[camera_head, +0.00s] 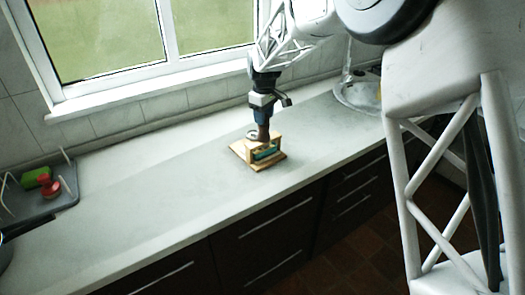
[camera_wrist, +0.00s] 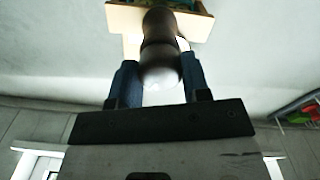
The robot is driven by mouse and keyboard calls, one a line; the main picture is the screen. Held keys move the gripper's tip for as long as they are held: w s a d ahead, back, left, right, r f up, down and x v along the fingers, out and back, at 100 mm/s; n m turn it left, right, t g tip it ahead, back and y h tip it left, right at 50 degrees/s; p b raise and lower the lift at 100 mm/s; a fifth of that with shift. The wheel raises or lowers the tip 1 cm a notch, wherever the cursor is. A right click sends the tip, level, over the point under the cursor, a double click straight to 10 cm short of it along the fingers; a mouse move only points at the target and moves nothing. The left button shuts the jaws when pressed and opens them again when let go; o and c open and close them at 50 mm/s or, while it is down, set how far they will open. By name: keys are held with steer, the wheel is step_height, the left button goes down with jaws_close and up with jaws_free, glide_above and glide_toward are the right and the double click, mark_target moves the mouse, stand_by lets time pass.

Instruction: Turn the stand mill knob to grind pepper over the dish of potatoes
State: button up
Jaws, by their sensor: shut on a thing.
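The stand mill (camera_head: 263,134) is a dark brown, turned body, upright in a small light-wood stand (camera_head: 247,156) on the counter. My gripper (camera_head: 262,122) points down from above and is shut on the mill's rounded knob. In the wrist view the knob (camera_wrist: 160,68) sits between my two blue fingers (camera_wrist: 158,60), with the mill body beyond it and the wooden stand (camera_wrist: 123,18) at the top edge. A small pale round thing (camera_head: 253,134) shows beside the mill; I cannot tell whether it is the dish. No potatoes can be made out.
The grey counter (camera_head: 150,185) is clear around the stand. A dark tray or rack (camera_head: 40,203) with a green item (camera_head: 36,177) and a red item (camera_head: 50,188) is at the far left. A round sink (camera_head: 358,92) lies at the back right, and a window is behind.

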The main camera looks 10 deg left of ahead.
stand_by(0.3)
steer(key=m, duration=1)
stand_by(0.4)
steer(key=shift+m, duration=0.4)
steer(key=m, duration=1)
stand_by(0.3)
